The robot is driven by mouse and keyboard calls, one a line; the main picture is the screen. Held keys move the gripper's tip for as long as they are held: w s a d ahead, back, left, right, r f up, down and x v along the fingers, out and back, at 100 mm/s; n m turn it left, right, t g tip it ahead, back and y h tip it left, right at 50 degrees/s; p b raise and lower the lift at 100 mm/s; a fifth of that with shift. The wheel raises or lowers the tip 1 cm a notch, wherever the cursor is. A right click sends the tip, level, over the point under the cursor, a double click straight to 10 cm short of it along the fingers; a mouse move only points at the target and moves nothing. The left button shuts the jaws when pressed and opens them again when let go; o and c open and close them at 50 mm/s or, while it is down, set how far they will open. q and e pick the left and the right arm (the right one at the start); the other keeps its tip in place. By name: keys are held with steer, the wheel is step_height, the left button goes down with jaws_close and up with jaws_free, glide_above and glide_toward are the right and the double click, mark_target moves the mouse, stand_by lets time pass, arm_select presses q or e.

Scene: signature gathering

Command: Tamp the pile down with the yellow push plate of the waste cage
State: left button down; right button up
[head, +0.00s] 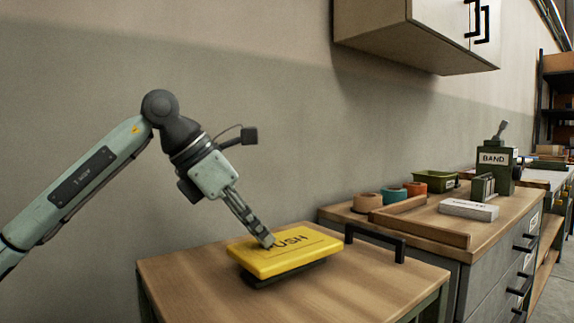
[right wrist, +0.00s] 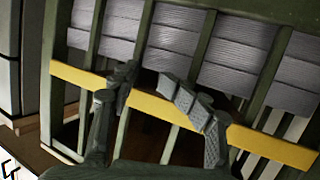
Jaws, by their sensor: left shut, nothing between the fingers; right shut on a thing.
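The yellow push plate (head: 290,262) lies flat, on a dark base, over the wooden top (head: 190,290) of a green-framed stand, apparently the waste cage. My left gripper (head: 267,240) is shut and empty, angled down with its fingertips at the plate's upper face, over its lettering; light contact or a small gap is hard to tell. In the right wrist view my right gripper (right wrist: 150,84) is shut on part of the waste cage; the exact part held is unclear. Grey layered stacks (right wrist: 170,35), perhaps the pile, show behind its green bars (right wrist: 275,60).
A yellow strip (right wrist: 270,145) crosses the cage bars. A black handle (head: 375,241) stands at the wooden top's far right edge. To the right is a workbench (head: 420,225) with tape rolls, a green tray and a BAND device (head: 495,160). A wall cabinet (head: 410,35) hangs above.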

arm_select(q)
steer(key=shift+s+a+r, duration=0.15)
steer(key=shift+a, duration=0.2)
steer(key=shift+r, duration=0.1)
steer(key=v, duration=0.7)
steer(key=shift+a+r, duration=0.15)
steer(key=shift+r, duration=0.2)
steer(key=shift+s+r, duration=0.1)
